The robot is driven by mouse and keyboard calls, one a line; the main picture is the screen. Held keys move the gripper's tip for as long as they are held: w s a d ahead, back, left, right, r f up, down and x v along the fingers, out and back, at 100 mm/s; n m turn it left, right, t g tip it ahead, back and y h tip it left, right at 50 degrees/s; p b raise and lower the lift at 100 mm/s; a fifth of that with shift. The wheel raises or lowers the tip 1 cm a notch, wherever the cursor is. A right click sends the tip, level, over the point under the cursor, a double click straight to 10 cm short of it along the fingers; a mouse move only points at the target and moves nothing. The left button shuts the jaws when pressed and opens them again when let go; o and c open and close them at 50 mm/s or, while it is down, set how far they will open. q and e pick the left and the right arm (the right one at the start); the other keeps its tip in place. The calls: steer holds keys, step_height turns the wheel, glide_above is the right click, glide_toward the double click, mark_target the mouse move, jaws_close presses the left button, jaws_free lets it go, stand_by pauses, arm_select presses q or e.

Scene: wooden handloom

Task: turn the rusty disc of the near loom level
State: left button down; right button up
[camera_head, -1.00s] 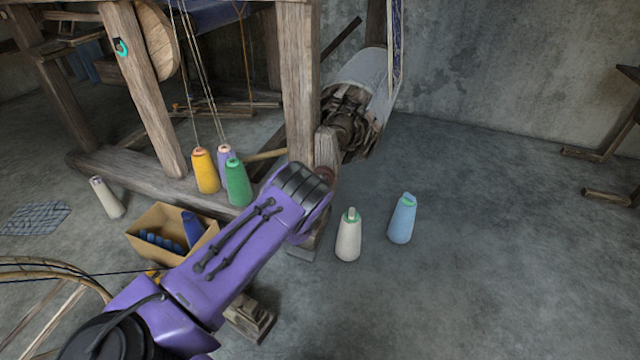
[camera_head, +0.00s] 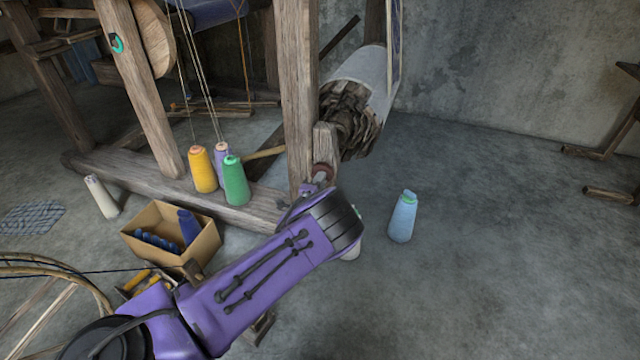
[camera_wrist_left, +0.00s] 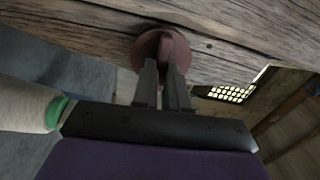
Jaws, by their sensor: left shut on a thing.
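The rusty disc (camera_wrist_left: 150,48) is a round reddish-brown piece on the loom's weathered post. It shows between and beyond my fingers in the left wrist view, with a raised ridge between the fingertips. In the head view the disc (camera_head: 323,172) is small, low on the near loom's post (camera_head: 301,100). My left gripper (camera_wrist_left: 166,68) is shut on the disc's ridge, and in the head view it (camera_head: 318,184) reaches up to the post from below. The ridge's exact tilt is hard to tell. My right gripper is not in view.
Yellow (camera_head: 203,170), green (camera_head: 236,182) and lilac cones stand by the loom's base beam. A cardboard box (camera_head: 205,243) sits left of my arm. A blue cone (camera_head: 403,217) stands to the right; a white cone is mostly hidden behind my wrist.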

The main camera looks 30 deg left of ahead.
arm_select(q)
steer(key=shift+f+m, duration=0.1)
steer(key=shift+m, duration=0.5)
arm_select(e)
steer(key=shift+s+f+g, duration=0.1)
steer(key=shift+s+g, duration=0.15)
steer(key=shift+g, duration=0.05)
arm_select(q)
steer(key=c, duration=1.2)
jaws_free()
steer(key=shift+o, duration=0.2)
steer(key=p+v, duration=0.4)
steer(key=v, duration=0.6)
steer(key=shift+s, duration=0.3)
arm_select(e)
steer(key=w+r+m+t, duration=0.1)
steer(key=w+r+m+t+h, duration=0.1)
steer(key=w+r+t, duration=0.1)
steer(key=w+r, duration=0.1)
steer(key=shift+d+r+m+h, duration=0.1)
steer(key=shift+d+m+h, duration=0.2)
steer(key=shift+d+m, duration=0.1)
arm_select(q)
steer(key=shift+d, duration=0.15)
